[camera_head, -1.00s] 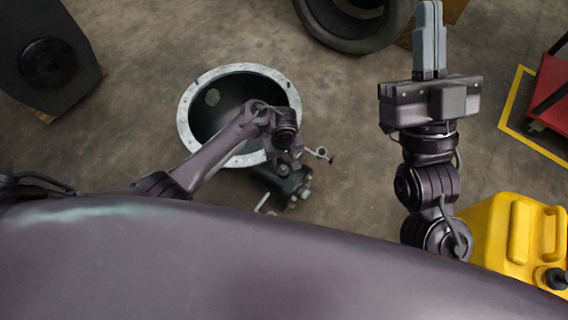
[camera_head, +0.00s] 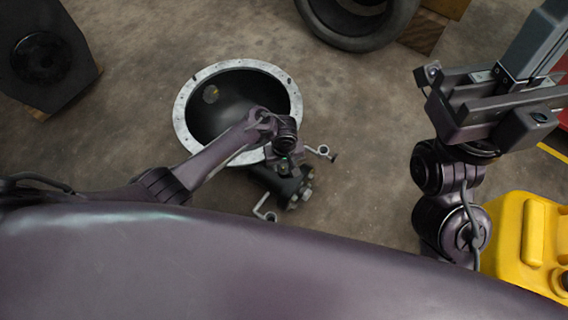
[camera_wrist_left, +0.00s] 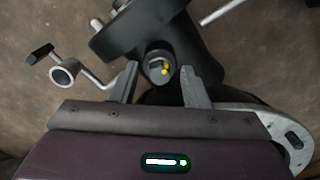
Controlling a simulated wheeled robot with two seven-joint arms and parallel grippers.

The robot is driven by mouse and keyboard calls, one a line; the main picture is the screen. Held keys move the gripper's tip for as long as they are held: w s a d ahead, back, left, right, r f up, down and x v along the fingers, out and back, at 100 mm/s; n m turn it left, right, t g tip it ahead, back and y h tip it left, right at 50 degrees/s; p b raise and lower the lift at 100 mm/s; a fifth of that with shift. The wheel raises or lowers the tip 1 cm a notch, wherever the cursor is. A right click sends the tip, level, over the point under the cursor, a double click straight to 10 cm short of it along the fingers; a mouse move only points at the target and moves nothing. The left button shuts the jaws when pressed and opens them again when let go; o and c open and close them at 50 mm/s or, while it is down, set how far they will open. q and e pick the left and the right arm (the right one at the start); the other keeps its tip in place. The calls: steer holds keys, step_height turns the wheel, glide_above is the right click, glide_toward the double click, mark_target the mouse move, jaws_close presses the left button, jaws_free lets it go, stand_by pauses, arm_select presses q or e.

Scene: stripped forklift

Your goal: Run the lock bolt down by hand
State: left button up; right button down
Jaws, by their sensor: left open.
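My left gripper (camera_head: 284,163) is over a dark clamp-like part (camera_head: 272,185) beside the bell housing. In the left wrist view my left gripper (camera_wrist_left: 160,76) is open. A crank with a ring (camera_wrist_left: 62,75) and dark knob sits left of the fingers. In the head view my own wrist hides the bolt.
The bell housing (camera_head: 181,112) has a pale flange and lies open-side up. A tyre (camera_head: 357,37) lies at the top, a dark block (camera_head: 45,60) at upper left. A yellow canister (camera_head: 525,240) stands at lower right near my right arm. Floor between is clear.

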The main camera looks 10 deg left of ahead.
arm_select(q)
jaws_close()
stand_by(0.3)
